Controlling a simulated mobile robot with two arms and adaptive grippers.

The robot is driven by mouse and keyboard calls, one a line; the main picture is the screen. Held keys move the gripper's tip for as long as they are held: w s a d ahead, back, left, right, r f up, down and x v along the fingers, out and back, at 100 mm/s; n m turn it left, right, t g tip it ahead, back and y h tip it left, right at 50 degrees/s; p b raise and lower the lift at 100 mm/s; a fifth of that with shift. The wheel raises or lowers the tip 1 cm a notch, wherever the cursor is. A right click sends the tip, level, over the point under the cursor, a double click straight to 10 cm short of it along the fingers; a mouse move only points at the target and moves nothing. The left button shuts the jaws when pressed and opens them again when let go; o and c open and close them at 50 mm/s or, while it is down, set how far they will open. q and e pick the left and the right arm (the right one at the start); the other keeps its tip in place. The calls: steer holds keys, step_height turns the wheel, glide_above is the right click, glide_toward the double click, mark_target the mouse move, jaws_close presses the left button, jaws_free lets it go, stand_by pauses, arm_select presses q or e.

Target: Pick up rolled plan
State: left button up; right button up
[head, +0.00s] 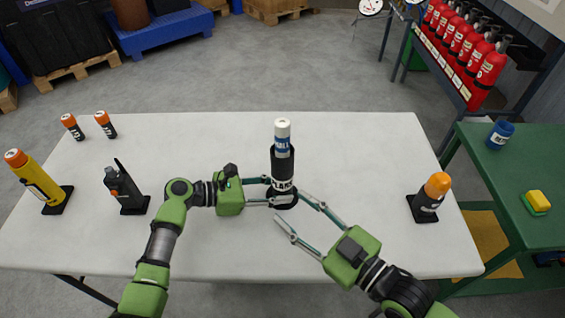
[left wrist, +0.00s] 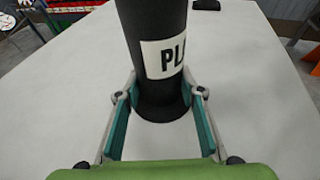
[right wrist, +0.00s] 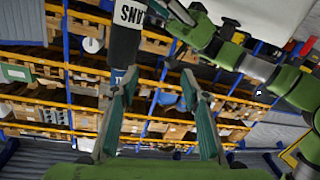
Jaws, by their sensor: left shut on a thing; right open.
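The rolled plan (head: 282,132) is a white roll with a blue label. My left gripper (head: 270,190) is shut on the tube's lower part, with a finger on each side in the left wrist view (left wrist: 162,95). My right gripper (head: 291,207) is open and empty, its fingertips close to the tube's base on the near right side in the head view. In the right wrist view the tube (right wrist: 126,40) shows near the left fingertip.
On the white table (head: 360,150) stand a yellow flashlight (head: 36,182), a black radio (head: 123,187), two small orange-capped cylinders (head: 105,124) and an orange beacon (head: 430,197). A green bench (head: 490,185) adjoins at right. The table behind the tube is clear.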

mark_target(287, 138)
steer(key=w+d+r+m+t, duration=0.1)
steer(key=w+d+r+m, duration=0.2)
steer(key=w+d+r, duration=0.35)
steer(key=w+a, duration=0.1)
steer(key=w+a+r, duration=0.1)
steer(key=a, duration=0.1)
steer(key=w+a+r, duration=0.1)
steer(key=a, duration=0.1)
steer(key=shift+w, duration=0.2)
steer(key=x, duration=0.5)
steer(key=shift+s+a+r, duration=0.15)
steer(key=shift+s+a, duration=0.1)
steer(key=shift+a, duration=0.05)
steer(key=shift+w+a, duration=0.4)
jaws_close()
